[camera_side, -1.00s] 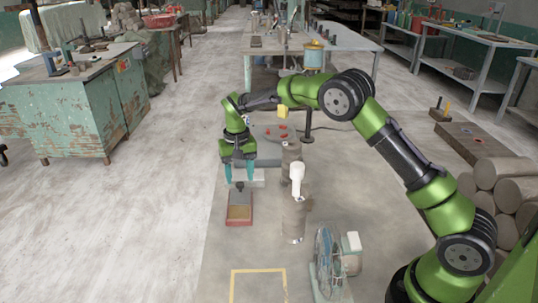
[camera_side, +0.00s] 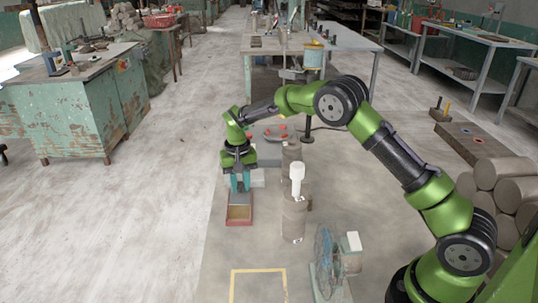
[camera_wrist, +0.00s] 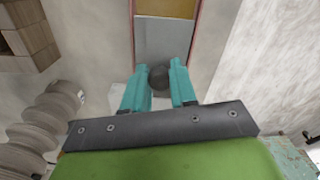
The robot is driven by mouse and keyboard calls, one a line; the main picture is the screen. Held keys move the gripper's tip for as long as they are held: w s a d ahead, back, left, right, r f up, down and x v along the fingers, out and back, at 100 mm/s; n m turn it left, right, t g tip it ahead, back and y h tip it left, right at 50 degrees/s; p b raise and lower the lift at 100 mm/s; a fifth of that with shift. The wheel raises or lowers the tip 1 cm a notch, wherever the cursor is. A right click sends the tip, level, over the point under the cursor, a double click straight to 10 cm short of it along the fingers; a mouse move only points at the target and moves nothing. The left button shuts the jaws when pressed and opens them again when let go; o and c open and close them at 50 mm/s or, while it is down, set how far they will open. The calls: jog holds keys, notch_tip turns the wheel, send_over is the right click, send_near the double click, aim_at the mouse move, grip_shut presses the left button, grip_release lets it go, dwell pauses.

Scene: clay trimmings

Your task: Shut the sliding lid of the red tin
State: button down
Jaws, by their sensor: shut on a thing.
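The red tin (camera_side: 239,222) stands on the floor mat left of the middle in the side view, with a tan inside showing at its near end. Its grey sliding lid (camera_wrist: 166,42) covers the part of the tin nearer my gripper in the wrist view, and the tan part (camera_wrist: 166,8) shows beyond it. My gripper (camera_side: 240,186) points down over the tin's far end. In the wrist view its teal fingers (camera_wrist: 159,82) are shut on a dark round knob (camera_wrist: 159,76) on the lid.
A grey-brown clay cylinder (camera_side: 294,218) with a white-topped thing (camera_side: 297,176) stands right of the tin. A round-faced device (camera_side: 327,262) and a yellow floor outline (camera_side: 258,271) are nearer. Clay rolls (camera_side: 500,185) are stacked at right. Floor left of the tin is clear.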

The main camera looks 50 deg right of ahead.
jog(key=shift+s+a, duration=2.25)
jog(key=c, duration=0.9)
grip_release()
notch_tip(320, 180, up, 17)
